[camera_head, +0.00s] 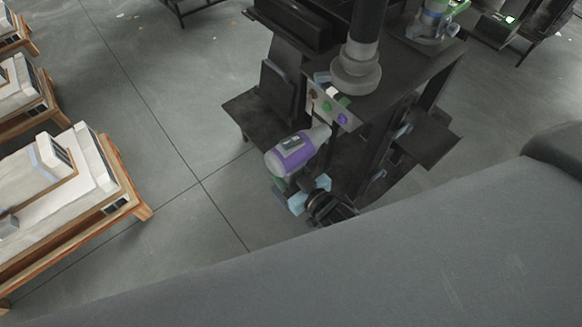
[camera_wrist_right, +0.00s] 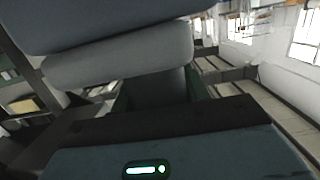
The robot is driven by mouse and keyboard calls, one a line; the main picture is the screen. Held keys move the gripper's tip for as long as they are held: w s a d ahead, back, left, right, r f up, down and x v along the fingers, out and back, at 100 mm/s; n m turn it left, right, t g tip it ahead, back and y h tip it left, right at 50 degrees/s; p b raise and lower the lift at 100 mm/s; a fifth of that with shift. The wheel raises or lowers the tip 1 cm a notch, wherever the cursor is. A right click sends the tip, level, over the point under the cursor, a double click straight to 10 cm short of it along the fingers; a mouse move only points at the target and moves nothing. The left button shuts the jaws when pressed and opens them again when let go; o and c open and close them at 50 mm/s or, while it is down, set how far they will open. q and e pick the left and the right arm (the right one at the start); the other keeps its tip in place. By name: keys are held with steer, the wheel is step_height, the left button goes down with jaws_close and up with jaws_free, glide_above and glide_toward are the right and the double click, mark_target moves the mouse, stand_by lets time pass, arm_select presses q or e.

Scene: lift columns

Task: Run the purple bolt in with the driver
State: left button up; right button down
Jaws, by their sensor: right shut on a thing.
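The driver (camera_head: 290,153), purple and pale grey with a small dark panel on top, is in the head view just left of the dark stand. My right gripper (camera_head: 309,194), with light blue fingers, is shut on its handle from below. The driver's nose points up and right toward a pale plate (camera_head: 322,97). The purple bolt (camera_head: 342,119) is at the plate's lower right end, close to the nose. I cannot tell whether they touch. A green bolt (camera_head: 327,106) sits beside it. The right wrist view shows a dark teal block (camera_wrist_right: 180,150) with a lit indicator, very close.
A dark stand (camera_head: 400,85) with shelves and a round column (camera_head: 357,65) rises behind the plate. Wooden benches (camera_head: 75,205) with pale machines stand at the left. The grey floor (camera_head: 190,100) between is clear.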

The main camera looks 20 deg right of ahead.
steer(key=shift+a+r, duration=0.15)
steer(key=shift+a, duration=0.15)
steer(key=shift+s+a, duration=0.35)
steer(key=shift+a, duration=0.55)
steer(key=shift+s+a, duration=0.35)
steer(key=shift+a, duration=0.5)
